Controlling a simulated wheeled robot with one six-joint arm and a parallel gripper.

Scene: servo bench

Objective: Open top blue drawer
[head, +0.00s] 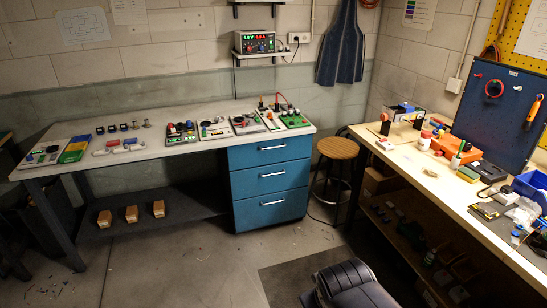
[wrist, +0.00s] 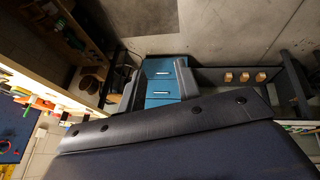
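The blue drawer cabinet (head: 232,190) stands under the right end of the far bench. Its top blue drawer (head: 255,153) is closed, with a pale horizontal bar handle (head: 272,147) across its front. The middle drawer (head: 290,181) and bottom drawer (head: 290,209) below are also closed. In the wrist view, which looks upside down, blue drawer fronts (wrist: 158,68) show beyond a large dark body that hides part of the cabinet. The dark padded shape at the bottom of the head view seems to be part of my arm.
A round wooden stool (head: 338,149) stands just right of the cabinet. A cluttered workbench (head: 425,172) runs along the right side. Wooden blocks (head: 131,214) sit on the low shelf at left. The floor (head: 190,262) before the cabinet is clear.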

